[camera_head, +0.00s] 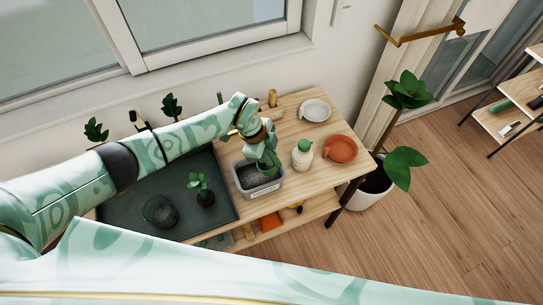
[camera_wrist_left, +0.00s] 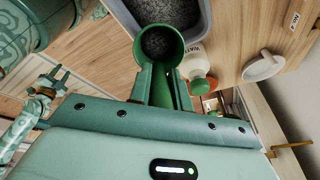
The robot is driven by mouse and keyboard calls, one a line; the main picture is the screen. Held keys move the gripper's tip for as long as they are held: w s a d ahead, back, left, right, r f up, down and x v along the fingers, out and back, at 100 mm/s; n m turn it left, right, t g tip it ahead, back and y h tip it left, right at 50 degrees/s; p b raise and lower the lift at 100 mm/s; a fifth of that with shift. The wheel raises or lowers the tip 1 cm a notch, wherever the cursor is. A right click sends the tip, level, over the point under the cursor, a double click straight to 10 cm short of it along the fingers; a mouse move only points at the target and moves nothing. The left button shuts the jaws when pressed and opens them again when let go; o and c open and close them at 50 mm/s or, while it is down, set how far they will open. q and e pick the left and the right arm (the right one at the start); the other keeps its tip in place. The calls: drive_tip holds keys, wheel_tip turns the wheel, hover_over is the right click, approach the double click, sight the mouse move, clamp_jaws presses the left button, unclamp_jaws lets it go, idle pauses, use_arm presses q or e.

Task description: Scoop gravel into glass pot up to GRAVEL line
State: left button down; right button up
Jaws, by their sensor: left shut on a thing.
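My left gripper (camera_head: 262,142) is shut on a green scoop (camera_head: 268,163), just above the grey gravel tub (camera_head: 262,190). In the left wrist view the scoop (camera_wrist_left: 142,45) holds dark, grainy gravel (camera_wrist_left: 161,42); the gripper's fingers (camera_wrist_left: 165,85) are closed on its handle. The tub (camera_wrist_left: 207,22) with gravel (camera_wrist_left: 170,8) is right behind it. A dark round vessel (camera_head: 160,211) lies on the tray; I cannot tell if it is the glass pot, and no GRAVEL line is readable. My right gripper (camera_wrist_left: 52,80) shows small in the left wrist view, fingers apart and empty.
The dark tray (camera_head: 215,220) also bears a small potted plant (camera_head: 203,192). Right of the tub stand a white bottle with green cap (camera_head: 302,156), an orange dish (camera_head: 340,149) and a white dish (camera_head: 314,110). A large potted plant (camera_head: 372,190) stands beyond the table's right end.

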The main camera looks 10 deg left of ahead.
use_arm(q)
drive_tip(key=shift+a+h+b, duration=0.15)
drive_tip(key=shift+h+b, duration=0.2)
drive_tip(key=shift+h, duration=0.05)
drive_tip(key=shift+a+h+b, duration=0.35)
drive_tip(key=shift+h+b, duration=0.35)
drive_tip(key=shift+b, duration=0.55)
drive_tip(key=shift+a+h+b, duration=0.4)
drive_tip(key=shift+h+b, duration=0.3)
drive_tip(key=shift+b, duration=0.95)
drive_tip(key=shift+s+a+f+t+h+b, duration=0.15)
drive_tip(key=shift+a+h+b, duration=0.15)
drive_tip(key=shift+h, duration=0.2)
drive_tip(key=shift+w+a+r+t+h+b, duration=0.1)
drive_tip(key=shift+a+t+h+b, duration=0.1)
drive_tip(key=shift+h+b, duration=0.25)
drive_tip(key=shift+a+f+h+b, duration=0.2)
drive_tip(key=shift+a+h+b, duration=0.1)
drive_tip(key=shift+h+b, duration=0.3)
drive_tip(key=a+h+b, duration=0.1)
drive_tip(key=h+b, duration=0.1)
drive_tip(key=a+h+b, duration=0.1)
drive_tip(key=h+b, duration=0.1)
drive_tip(key=b, duration=0.1)
drive_tip(key=shift+s+f, duration=0.1)
drive_tip(key=shift+f, duration=0.3)
drive_tip(key=shift+a+r, duration=0.1)
